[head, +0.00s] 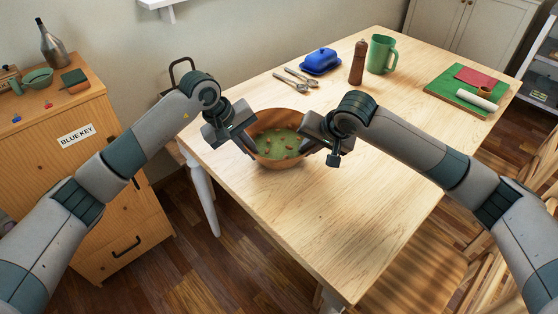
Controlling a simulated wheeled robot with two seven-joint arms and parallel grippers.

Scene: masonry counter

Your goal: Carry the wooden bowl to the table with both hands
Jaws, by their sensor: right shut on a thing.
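The wooden bowl (277,159) is brown and upright, with a green inside and several small brown bits in it. It is at the left part of the pale wooden table (330,220), over or on the tabletop; I cannot tell whether it touches. My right gripper (313,140) is shut on the bowl's right rim. My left gripper (246,142) is at the bowl's left rim, with its fingers partly hidden, so I cannot tell whether it is shut.
A blue butter dish (320,62), spoons (296,79), a pepper mill (357,63), a green mug (382,55) and a green board (466,92) stand farther back. The table's front is clear. A wooden cabinet (130,215) is at left, chairs (500,200) at right.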

